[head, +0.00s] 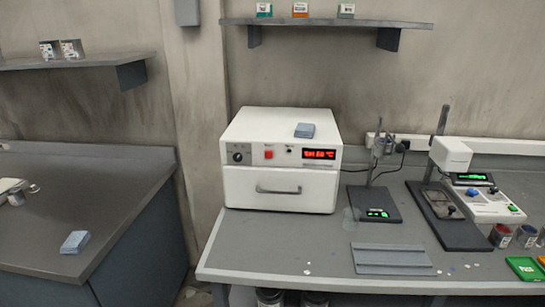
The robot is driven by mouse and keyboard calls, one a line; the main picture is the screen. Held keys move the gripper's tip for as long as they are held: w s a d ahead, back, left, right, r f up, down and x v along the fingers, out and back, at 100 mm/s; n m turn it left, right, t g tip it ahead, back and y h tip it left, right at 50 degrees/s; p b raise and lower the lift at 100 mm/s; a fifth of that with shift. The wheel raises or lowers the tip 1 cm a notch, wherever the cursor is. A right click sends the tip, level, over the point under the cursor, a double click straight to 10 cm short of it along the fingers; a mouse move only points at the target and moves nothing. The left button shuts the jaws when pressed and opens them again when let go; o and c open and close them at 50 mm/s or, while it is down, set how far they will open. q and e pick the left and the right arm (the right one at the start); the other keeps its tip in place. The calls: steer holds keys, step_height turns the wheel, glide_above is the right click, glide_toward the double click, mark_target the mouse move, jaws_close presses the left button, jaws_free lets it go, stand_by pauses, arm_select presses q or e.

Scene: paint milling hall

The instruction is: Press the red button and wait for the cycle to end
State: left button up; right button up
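A red button (269,155) sits on the upper front panel of a white box-shaped machine (280,190) on the right-hand bench. To its left on the panel is a dark round knob (238,157). To its right are a small dark control and a lit red display (319,154), whose text is too small to read surely. The machine's lower front has a grey handle (278,190) and looks closed. Neither of my grippers is in view.
A blue-grey block (304,130) lies on the machine. Right of it stand a device with a green display (378,214), a stand with a white head (450,155), and small jars (501,235). A grey tray (392,260) lies in front. A gap separates the left bench (80,205).

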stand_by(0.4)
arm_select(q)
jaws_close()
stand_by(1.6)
